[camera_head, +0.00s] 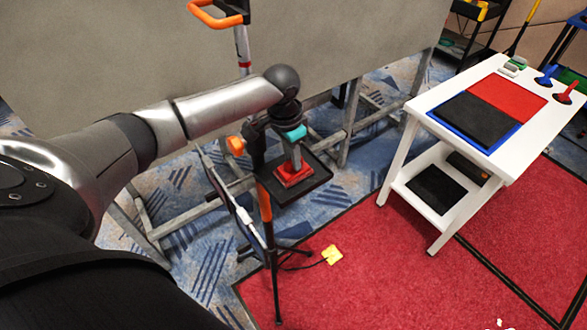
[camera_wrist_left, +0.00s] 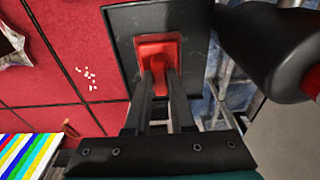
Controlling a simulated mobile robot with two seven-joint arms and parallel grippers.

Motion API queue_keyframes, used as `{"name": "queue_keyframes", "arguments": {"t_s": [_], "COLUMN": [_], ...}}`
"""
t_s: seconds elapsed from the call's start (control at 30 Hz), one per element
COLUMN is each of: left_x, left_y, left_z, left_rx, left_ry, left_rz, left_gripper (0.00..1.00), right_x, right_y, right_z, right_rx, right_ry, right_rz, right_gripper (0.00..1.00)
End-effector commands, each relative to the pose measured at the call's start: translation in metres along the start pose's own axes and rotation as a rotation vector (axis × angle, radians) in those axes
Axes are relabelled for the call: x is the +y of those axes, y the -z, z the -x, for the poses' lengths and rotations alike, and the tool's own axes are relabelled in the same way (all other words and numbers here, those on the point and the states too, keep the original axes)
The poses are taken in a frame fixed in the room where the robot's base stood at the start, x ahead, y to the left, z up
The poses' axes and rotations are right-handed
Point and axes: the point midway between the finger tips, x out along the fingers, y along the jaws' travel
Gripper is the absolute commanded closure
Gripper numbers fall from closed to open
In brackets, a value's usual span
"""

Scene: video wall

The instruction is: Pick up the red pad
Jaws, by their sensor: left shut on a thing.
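A red pad (camera_head: 297,175) is at the small black tray (camera_head: 316,190) of a tripod stand in the head view. It also shows in the left wrist view (camera_wrist_left: 158,48), over the black tray (camera_wrist_left: 120,45). My left gripper (camera_head: 295,163) points down at the pad and is shut on it. Its two dark fingers (camera_wrist_left: 160,80) reach the pad's middle in the wrist view and hide part of it. I cannot tell whether the pad touches the tray or is slightly above it. My right gripper is in no view.
A white table (camera_head: 420,106) at the right bears a red and black mat (camera_head: 508,95), a blue-handled tool (camera_head: 546,75) and a red-handled tool (camera_head: 566,95). A large grey panel (camera_head: 130,50) stands close behind the tripod. A yellow item (camera_head: 332,255) lies on the red floor.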

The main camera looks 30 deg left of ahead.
Motion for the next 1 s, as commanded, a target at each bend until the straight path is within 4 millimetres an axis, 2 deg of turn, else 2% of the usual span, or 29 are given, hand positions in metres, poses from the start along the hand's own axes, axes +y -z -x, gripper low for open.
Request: {"name": "queue_keyframes", "arguments": {"t_s": [0.53, 0.67, 0.8, 0.83, 1.0], "left_x": [0.0, -0.001, -0.001, -0.001, -0.002], "left_y": [0.001, 0.002, 0.006, 0.003, -0.036], "left_z": [0.004, 0.014, 0.036, 0.039, 0.039], "left_rx": [0.002, 0.003, 0.004, 0.001, -0.007], "left_ry": [0.001, 0.001, 0.001, 0.001, 0.003], "left_rz": [0.0, 0.0, -0.001, 0.0, 0.0], "left_gripper": [1.0, 1.0, 1.0, 1.0, 1.0], "right_x": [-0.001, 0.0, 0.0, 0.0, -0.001], "right_y": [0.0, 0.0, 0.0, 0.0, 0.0], "right_z": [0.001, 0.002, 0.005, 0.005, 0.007], "right_rx": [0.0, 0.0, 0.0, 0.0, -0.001], "right_ry": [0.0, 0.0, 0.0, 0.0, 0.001], "right_rz": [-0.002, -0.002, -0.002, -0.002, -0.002], "right_gripper": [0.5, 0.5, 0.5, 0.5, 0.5]}}
